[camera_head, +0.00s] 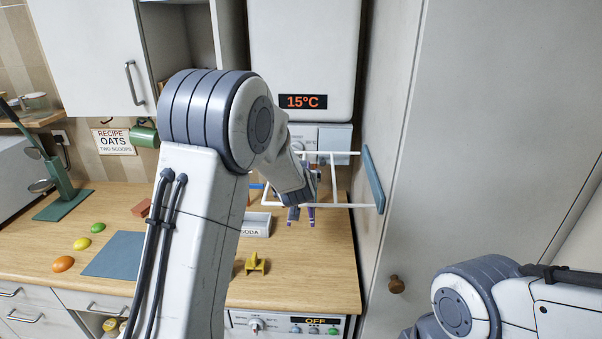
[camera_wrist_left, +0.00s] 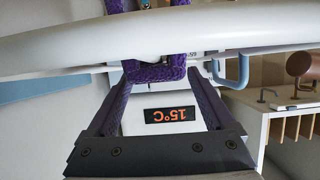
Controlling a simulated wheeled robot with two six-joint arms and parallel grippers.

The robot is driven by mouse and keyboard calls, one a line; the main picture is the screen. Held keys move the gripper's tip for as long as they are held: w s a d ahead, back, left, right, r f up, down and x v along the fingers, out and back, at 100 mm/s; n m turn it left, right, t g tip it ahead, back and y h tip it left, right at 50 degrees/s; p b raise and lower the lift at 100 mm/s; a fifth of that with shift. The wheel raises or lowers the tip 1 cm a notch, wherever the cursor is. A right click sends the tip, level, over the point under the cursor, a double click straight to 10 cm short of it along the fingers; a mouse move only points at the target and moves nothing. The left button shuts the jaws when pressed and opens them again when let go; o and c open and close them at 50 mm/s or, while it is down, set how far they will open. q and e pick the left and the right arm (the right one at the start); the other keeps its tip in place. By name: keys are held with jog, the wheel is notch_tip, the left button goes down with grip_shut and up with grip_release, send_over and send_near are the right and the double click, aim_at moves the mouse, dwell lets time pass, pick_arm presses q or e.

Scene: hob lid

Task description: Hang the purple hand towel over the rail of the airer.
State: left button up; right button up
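The purple hand towel (camera_wrist_left: 155,73) is a folded U shape in the left wrist view, its closed end between my left gripper's fingertips. Two narrow purple strips also show at the airer in the camera_head view (camera_head: 311,216). The white airer (camera_head: 340,205) stands out near the tall panel. In the wrist view, its thick white rail (camera_wrist_left: 60,48) crosses in front of the towel. My left gripper (camera_wrist_left: 160,78) is at the towel; its fingers stand apart beside the towel's edges, and I cannot tell whether they press on it. My right gripper is out of view.
A blue end piece (camera_head: 373,180) closes the airer's right side beside the tall grey panel (camera_head: 480,130). A soda box (camera_head: 256,225) and a yellow object (camera_head: 255,264) stand on the counter. My left arm hides part of the worktop.

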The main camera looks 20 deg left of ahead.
pick_arm(q)
jog(key=shift+s, duration=0.15)
jog(key=shift+s+d+r, duration=0.1)
jog(key=shift+s+d, duration=0.05)
jog(key=shift+s, duration=0.1)
jog(key=b+v, duration=0.2)
jog(key=v, duration=0.7)
jog(key=shift+s+d+r, duration=0.1)
jog(key=shift+s+r, duration=0.05)
jog(key=shift+s, duration=0.15)
jog(key=s+d+f+m+g+h+b, duration=0.1)
jog(key=s+d+f+m+g+h, duration=0.2)
jog(key=s+d, duration=0.45)
jog(key=s+d+f+m+g+h+b, duration=0.15)
jog(key=s+d+f+h, duration=0.25)
jog(key=d, duration=0.6)
jog(key=s+f+m+g+y+b, duration=0.1)
jog(key=s+f+m+g, duration=0.2)
jog(key=s, duration=0.9)
jog(key=s+f+m+g+y, duration=0.1)
jog(key=s+f+m+g, duration=0.2)
jog(key=s, duration=0.8)
jog(key=shift+s+a+f+g+b, duration=0.2)
jog(key=shift+s+f+g+b, duration=0.2)
jog(key=shift+f+g, duration=0.6)
jog(key=shift+w+r+g, duration=0.1)
jog(key=shift+r+g, duration=0.15)
